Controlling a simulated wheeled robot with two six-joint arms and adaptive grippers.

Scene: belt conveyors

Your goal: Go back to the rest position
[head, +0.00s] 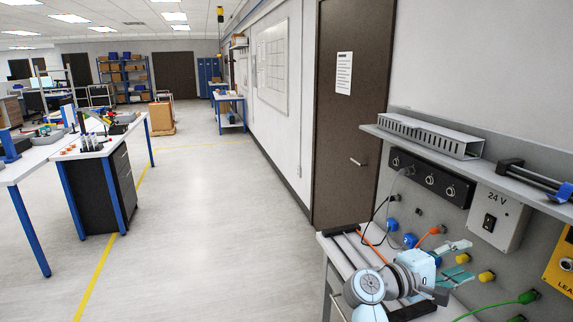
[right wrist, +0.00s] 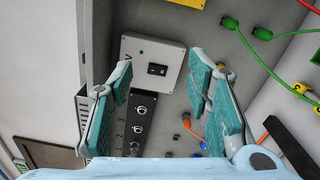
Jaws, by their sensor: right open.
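My right gripper (head: 460,262) is at the lower right of the head view, over the bench and in front of the grey panel. Its two fingers are spread apart with nothing between them. In the right wrist view the teal finger pads of the right gripper (right wrist: 160,80) stand wide apart, facing the panel. The white 24 V box (head: 497,218) and the black socket strip (head: 430,178) are on the panel beyond the fingers. The 24 V box also shows in the right wrist view (right wrist: 153,55). My left gripper is not in view.
A grey shelf (head: 470,155) juts from the panel above the gripper, carrying a slotted duct (head: 430,135). A green cable (head: 490,308) and an orange cable (head: 425,238) are near the arm. A blue-legged table (head: 100,145) stands left. The floor (head: 200,220) between is clear.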

